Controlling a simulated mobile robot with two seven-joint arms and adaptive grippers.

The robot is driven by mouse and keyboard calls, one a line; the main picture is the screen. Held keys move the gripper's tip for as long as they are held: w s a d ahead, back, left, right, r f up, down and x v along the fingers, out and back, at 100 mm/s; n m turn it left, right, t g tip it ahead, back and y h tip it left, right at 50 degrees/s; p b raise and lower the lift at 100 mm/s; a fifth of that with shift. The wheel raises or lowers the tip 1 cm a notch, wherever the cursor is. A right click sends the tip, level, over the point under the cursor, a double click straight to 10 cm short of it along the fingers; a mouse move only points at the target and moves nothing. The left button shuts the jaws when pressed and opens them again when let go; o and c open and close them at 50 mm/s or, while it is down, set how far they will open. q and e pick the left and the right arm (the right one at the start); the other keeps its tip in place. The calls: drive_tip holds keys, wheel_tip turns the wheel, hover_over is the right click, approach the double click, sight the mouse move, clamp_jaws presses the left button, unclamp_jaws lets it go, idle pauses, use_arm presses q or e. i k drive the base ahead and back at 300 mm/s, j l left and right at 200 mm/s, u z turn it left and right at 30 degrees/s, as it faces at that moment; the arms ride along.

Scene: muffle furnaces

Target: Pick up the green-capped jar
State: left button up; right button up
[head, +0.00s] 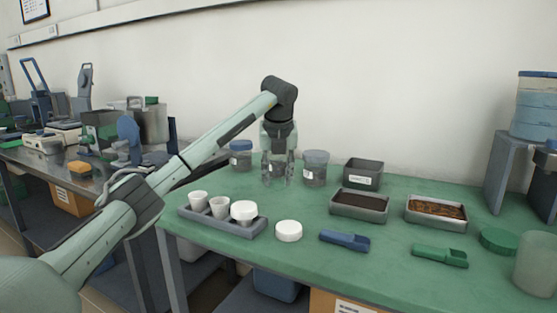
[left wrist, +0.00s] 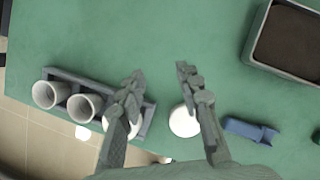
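A container with a green cap (head: 151,101) stands on the left bench among grey equipment, partly hidden. A flat green lid-like disc (head: 500,241) lies on the green table at the right, beside a clear empty-looking jar (head: 536,264). I cannot tell which is the task's jar. My left gripper (head: 278,180) points down over the back of the green table, between two blue-lidded jars. In the left wrist view its fingers (left wrist: 160,75) are apart, with nothing between them but table surface. My right gripper is not in view.
Two blue-lidded jars (head: 240,155) (head: 315,168) stand near the wall. A grey rack (head: 238,228) holds white cups. A white round piece (head: 289,231), blue scoop (head: 345,240), green scoop (head: 440,256) and filled trays (head: 359,205) (head: 436,212) occupy the table.

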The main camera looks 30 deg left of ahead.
sight(277, 162)
drive_tip(key=i+j, duration=0.15)
drive_tip(key=j, duration=0.15)
drive_tip(key=i+j+z, duration=0.1)
drive_tip(key=j, duration=0.2)
drive_tip(key=i+j, duration=0.15)
drive_tip(key=j, duration=0.2)
drive_tip(key=i+j+z, duration=0.1)
drive_tip(key=j, duration=0.2)
drive_tip(key=i, duration=0.05)
